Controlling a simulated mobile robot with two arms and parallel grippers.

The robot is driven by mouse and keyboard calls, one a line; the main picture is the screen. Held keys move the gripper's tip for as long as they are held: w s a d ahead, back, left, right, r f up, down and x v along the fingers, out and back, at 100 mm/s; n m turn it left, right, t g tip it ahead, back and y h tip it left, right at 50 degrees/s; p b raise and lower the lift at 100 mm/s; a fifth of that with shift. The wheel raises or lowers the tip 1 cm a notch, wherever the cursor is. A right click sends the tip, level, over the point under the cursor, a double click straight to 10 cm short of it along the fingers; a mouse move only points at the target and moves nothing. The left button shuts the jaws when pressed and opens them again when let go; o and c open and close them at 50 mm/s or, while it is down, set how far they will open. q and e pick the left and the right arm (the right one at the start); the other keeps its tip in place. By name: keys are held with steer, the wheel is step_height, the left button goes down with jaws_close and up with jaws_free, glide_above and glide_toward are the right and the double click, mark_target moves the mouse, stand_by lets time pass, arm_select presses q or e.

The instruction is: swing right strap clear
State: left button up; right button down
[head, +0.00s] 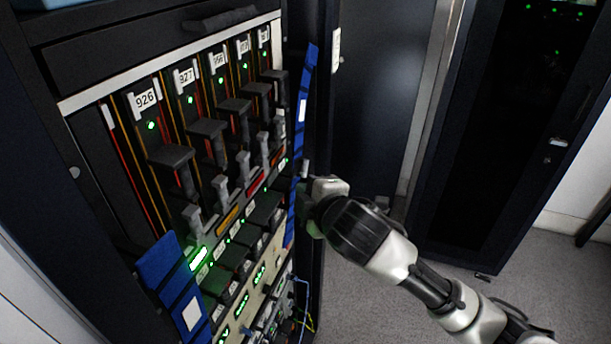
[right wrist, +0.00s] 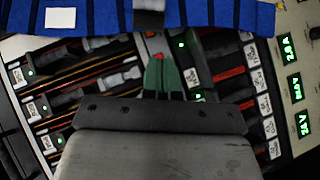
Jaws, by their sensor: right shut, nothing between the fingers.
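The right strap (head: 303,118) is a blue band with a white label. It runs down the right edge of the rack front in the head view. My right gripper (head: 306,208) is beside the lower part of this strap, its fingertips mostly hidden by its own wrist. In the right wrist view the blue strap (right wrist: 225,13) crosses the top of the picture, just beyond the shut, empty fingers (right wrist: 166,62). I cannot tell whether they touch it. A second blue strap (head: 170,276) hangs at the rack's lower left. My left gripper is not in view.
The dark rack (head: 90,52) holds several numbered modules with grey handles (head: 171,156) and green lights. A panel with green displays (head: 243,305) and loose cables (head: 303,318) is below. A dark cabinet (head: 500,140) stands at right. Grey floor (head: 385,315) is open between.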

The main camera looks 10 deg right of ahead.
mark_target(298, 175)
steer(key=w, duration=0.1)
steer(key=w+f+p, duration=0.1)
steer(key=w, duration=0.1)
steer(key=w+f, duration=0.1)
steer(key=w, duration=0.1)
steer(key=shift+w+d+p, duration=0.15)
steer(key=shift+p, duration=0.2)
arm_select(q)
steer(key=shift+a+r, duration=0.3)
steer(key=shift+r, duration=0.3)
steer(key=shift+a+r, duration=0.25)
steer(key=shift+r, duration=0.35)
arm_select(e)
steer(key=shift+w+d+f, duration=0.3)
steer(key=shift+w+d, duration=0.15)
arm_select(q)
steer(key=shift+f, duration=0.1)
